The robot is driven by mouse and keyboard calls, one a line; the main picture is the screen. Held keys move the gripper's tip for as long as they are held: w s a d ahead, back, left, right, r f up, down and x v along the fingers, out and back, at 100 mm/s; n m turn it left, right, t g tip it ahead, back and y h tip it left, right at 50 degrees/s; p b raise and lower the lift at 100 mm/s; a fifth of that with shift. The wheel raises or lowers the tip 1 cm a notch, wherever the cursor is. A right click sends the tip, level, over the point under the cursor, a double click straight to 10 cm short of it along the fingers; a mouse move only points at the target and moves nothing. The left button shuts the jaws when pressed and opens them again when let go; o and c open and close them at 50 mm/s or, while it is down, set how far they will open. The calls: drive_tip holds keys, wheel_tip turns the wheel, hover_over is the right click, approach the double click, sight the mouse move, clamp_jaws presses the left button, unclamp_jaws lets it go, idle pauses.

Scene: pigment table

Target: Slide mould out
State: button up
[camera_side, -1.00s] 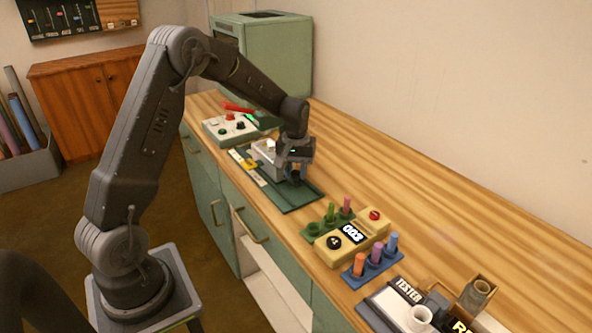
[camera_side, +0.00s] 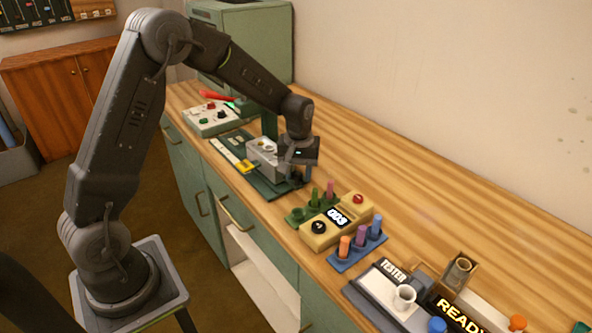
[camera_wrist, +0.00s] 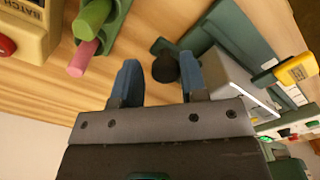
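The grey metal mould (camera_side: 264,158) sits on a dark green base (camera_side: 277,189) on the workbench, in the right half of its track. A yellow tab (camera_side: 246,167) stands at its front side. My gripper (camera_side: 298,172) is low at the mould's right end. In the wrist view, the two blue fingers of my gripper (camera_wrist: 159,80) are spread apart. A black knob (camera_wrist: 165,68) shows between them, closer to the right finger, with clear space to the left one. The mould (camera_wrist: 230,82) is just right of the fingers, partly hidden by my gripper.
The yellow batch box (camera_side: 330,226) and the green peg rack (camera_side: 296,214) stand close to the right of the base. A white control box (camera_side: 212,119) is to the left. Open wood lies behind the base, towards the wall.

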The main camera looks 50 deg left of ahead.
drive_tip(key=o, duration=0.3)
wheel_tip(320, 180, up, 14)
idle(0.6)
drive_tip(key=s+d+r+m+t, duration=0.1)
drive_tip(key=s+d+r+m, duration=0.15)
drive_tip(key=s, duration=0.35)
drive_tip(key=s+d+r+m+t, duration=0.2)
drive_tip(key=s+d+r, duration=0.2)
drive_tip(key=s, duration=0.2)
drive_tip(key=s+d+f+m+t, duration=0.1)
drive_tip(key=s+m, duration=0.1)
drive_tip(key=s, duration=0.4)
drive_tip(key=s+d+f+m+t, duration=0.1)
drive_tip(key=s+d+m, duration=0.1)
drive_tip(key=s, duration=0.4)
drive_tip(key=shift+s+f+t, duration=0.15)
drive_tip(key=shift+f+t, duration=0.1)
drive_tip(key=shift+t, duration=0.05)
